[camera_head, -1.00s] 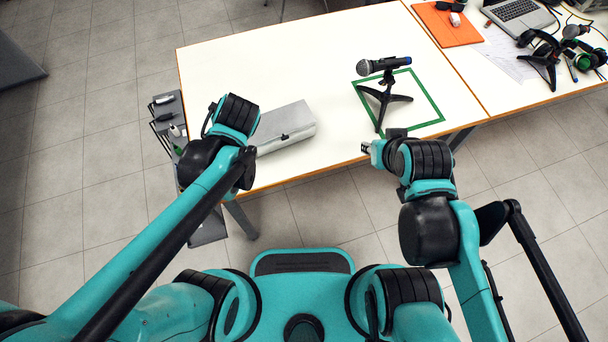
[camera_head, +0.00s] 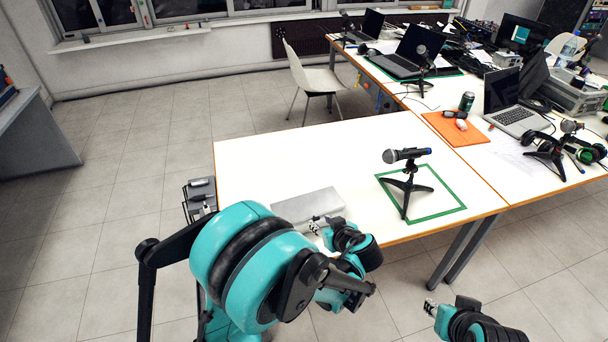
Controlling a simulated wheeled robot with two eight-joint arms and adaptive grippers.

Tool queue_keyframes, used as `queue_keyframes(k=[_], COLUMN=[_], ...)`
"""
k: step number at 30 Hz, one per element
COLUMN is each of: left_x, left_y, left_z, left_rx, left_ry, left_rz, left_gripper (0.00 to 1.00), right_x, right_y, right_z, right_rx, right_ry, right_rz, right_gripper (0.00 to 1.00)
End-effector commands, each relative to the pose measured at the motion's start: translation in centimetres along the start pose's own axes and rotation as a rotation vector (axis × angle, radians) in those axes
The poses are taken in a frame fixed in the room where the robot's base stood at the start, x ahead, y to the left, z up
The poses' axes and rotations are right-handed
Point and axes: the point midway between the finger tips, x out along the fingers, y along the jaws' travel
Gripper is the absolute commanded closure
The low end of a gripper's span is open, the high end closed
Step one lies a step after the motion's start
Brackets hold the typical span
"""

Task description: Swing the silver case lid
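The silver case (camera_head: 308,203) lies on the white table near its front left edge. Its top shows flat and its lid looks closed. My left arm covers the case's front and left part. My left gripper (camera_head: 317,228) is at the front right side of the case, close to it; whether it touches cannot be told. Its fingers are too small and partly hidden to show whether they are open. My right gripper (camera_head: 430,308) is low in front of the table, away from the case, and its finger state is unclear.
A microphone on a tripod (camera_head: 405,184) stands inside a green taped square (camera_head: 441,212) right of the case. The white table (camera_head: 265,160) is clear behind the case. An orange mat (camera_head: 450,133), a laptop (camera_head: 515,113) and headphones (camera_head: 553,145) are further right. A white chair (camera_head: 315,78) stands behind.

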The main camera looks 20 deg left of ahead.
Motion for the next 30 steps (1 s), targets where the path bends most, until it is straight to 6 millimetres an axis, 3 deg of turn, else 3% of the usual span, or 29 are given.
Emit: queue_keyframes(k=[7, 10, 11, 19, 30], left_x=[3.7, 3.4, 3.4, 3.2, 2.0], left_y=[0.0, 0.0, 0.0, 0.0, 0.0], left_z=[0.1, 0.0, 0.0, -0.4, -3.2], left_rx=[-0.002, 0.000, 0.000, 0.001, 0.001], left_ry=[-0.001, -0.001, -0.001, 0.000, 0.000], left_rz=[0.000, 0.001, 0.001, 0.001, 0.000], left_gripper=[0.68, 0.95, 0.98, 0.98, 0.98], right_x=[1.1, 0.9, 0.9, 0.7, -1.1], right_y=[0.0, 0.0, 0.0, 0.0, 0.0], right_z=[0.8, 0.6, 0.6, 0.5, -0.8], right_rx=[0.000, 0.000, 0.000, 0.000, 0.000], right_ry=[0.000, 0.000, 0.000, 0.000, 0.000], right_rz=[0.000, 0.000, 0.000, 0.000, 0.000], right_gripper=[0.69, 0.69, 0.69, 0.69, 0.69])
